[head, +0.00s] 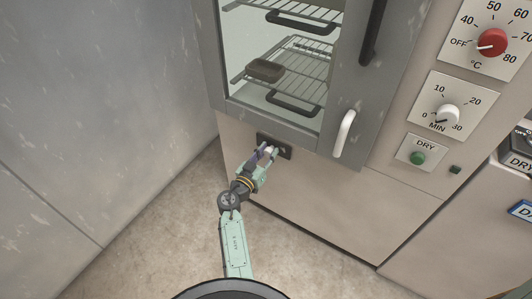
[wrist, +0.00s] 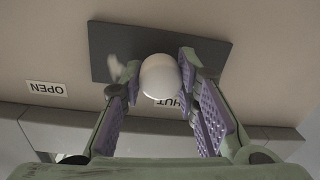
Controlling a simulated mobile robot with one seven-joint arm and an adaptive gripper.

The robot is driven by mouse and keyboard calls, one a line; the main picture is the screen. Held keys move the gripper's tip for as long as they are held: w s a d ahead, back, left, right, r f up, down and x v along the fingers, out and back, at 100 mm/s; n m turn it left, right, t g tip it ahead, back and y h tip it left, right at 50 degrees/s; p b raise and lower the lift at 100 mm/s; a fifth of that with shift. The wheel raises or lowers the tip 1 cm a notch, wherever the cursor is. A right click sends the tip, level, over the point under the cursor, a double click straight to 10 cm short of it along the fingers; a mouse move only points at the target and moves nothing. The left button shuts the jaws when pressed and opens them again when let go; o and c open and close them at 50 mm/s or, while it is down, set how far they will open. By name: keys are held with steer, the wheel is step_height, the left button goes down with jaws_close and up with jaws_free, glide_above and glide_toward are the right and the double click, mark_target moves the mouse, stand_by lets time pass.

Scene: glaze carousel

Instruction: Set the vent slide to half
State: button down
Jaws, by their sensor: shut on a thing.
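The vent slide's dark plate (head: 262,138) is on the cabinet front below the oven door; it also shows in the wrist view (wrist: 135,42). Its round white knob (wrist: 160,77) stands out near the middle of the plate in the wrist view. My gripper (head: 268,153) is at the plate, and its purple-padded fingers are shut on the knob from both sides. An OPEN label (wrist: 46,88) shows upside down at left in the wrist view. A second label (wrist: 168,101), reading "HUT", is partly hidden behind the knob.
The oven door (head: 347,95) with a white handle (head: 344,133) is just above the slide. Wire racks (head: 290,75) hold a dark block (head: 265,70). Dials and a green DRY button (head: 418,157) are at right. A grey wall (head: 100,100) stands at left, with open floor between.

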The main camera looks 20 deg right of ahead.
steer(key=s+d, duration=0.1)
steer(key=s+d+b, duration=0.2)
steer(key=s, duration=0.1)
steer(key=shift+f, duration=0.25)
steer(key=shift+s+d+r+b, duration=0.2)
steer(key=shift+s+d+b, duration=0.05)
steer(key=shift+s+b, duration=0.05)
steer(key=c, duration=1.2)
jaws_free()
glide_toward(286, 153)
steer(key=v, duration=0.5)
steer(key=shift+s+a, duration=0.1)
steer(key=shift+s, duration=0.15)
